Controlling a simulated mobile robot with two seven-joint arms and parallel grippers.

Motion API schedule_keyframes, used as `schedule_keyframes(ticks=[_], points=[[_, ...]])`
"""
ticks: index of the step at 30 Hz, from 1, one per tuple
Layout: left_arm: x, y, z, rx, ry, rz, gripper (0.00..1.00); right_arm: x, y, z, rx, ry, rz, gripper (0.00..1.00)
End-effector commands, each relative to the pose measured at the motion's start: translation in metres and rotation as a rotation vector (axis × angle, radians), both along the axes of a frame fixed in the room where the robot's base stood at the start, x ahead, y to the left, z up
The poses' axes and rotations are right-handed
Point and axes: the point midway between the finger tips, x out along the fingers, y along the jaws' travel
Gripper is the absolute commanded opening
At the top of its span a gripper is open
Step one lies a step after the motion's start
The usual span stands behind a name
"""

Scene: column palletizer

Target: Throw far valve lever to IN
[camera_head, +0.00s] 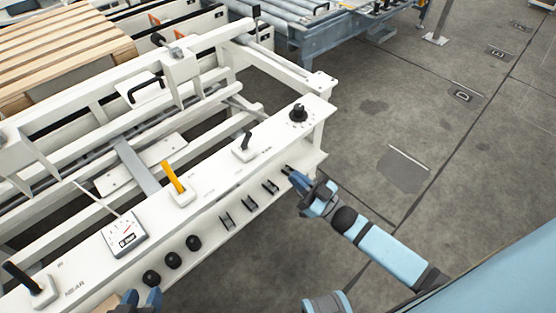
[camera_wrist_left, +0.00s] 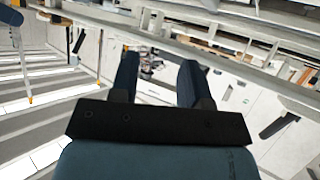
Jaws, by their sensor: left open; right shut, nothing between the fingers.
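The far valve lever (camera_head: 247,140) is a short black handle on a white base. It stands on the white control panel (camera_head: 215,186), tilted slightly right, beside small lettering that I cannot read clearly. My right gripper (camera_head: 290,171) is shut and empty, off the panel's front edge, below and right of the far lever and apart from it. My left gripper (camera_head: 142,298) is open and empty at the bottom edge, near the panel's front and far from that lever. Its two fingers also show apart in the left wrist view (camera_wrist_left: 160,75).
A yellow lever (camera_head: 174,178), a gauge (camera_head: 124,237) and the near black lever (camera_head: 22,278) stand along the panel. A black knob (camera_head: 298,113) is at its far end. Black buttons (camera_head: 173,260) and small brackets line the front. Grey floor (camera_head: 370,150) is open at right.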

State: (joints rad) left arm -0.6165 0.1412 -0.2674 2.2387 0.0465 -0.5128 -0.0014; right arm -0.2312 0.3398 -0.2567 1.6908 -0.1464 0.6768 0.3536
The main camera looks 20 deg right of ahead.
Motion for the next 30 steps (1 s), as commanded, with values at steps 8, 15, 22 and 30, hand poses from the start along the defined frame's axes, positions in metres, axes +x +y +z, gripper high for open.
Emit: schedule_keyframes(ticks=[8,15,22,30], points=[[0.001,0.000,-0.003,-0.004,-0.006,0.001,0.43,0.042,0.026,0.023,0.002,-0.005,0.000,0.00],[0.002,-0.001,0.001,-0.012,-0.019,-0.001,0.43,0.079,0.050,0.042,0.002,-0.003,0.000,0.00],[0.002,-0.002,0.000,-0.017,-0.022,-0.004,0.43,0.098,0.062,0.052,0.000,-0.001,0.000,0.00],[0.002,-0.003,0.001,-0.019,-0.025,-0.005,0.43,0.101,0.064,0.055,0.000,0.000,0.000,0.00]])
